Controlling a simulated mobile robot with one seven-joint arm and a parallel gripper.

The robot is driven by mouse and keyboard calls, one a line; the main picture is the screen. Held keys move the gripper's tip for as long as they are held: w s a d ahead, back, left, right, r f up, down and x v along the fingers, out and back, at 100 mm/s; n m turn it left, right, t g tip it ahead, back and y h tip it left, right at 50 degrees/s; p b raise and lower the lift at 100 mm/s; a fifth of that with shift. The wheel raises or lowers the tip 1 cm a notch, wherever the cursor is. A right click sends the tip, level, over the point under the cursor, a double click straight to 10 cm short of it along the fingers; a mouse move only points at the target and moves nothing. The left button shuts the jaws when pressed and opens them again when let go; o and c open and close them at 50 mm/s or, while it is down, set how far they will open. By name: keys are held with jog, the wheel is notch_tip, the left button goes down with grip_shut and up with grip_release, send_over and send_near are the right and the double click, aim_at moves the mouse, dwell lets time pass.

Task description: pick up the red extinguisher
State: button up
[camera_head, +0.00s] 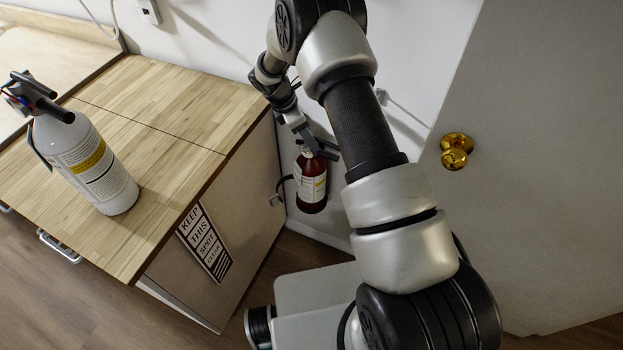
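The red extinguisher (311,186) has a white label and a dark hose at its left. It is upright beside the far end of the wooden cabinet, in front of the white wall. My gripper (318,146) is at the top of the extinguisher, over its head and handle. The fingers are small and dark here and overlap the extinguisher's top. I cannot tell whether they are closed on it or only around it. The extinguisher's head is mostly hidden by my gripper.
A white extinguisher (88,168) stands on the wooden cabinet top (165,110) at the left. A "KEEP THIS SPOT CLEAR" sign (205,243) is on the cabinet's side. A grey door (540,160) with a brass knob (456,150) is at the right. My arm crosses the middle.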

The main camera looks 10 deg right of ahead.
jog(key=shift+d+f, duration=0.1)
jog(key=shift+f, duration=0.2)
grip_shut()
jog(key=shift+w+r, duration=0.25)
jog(key=shift+r, duration=0.05)
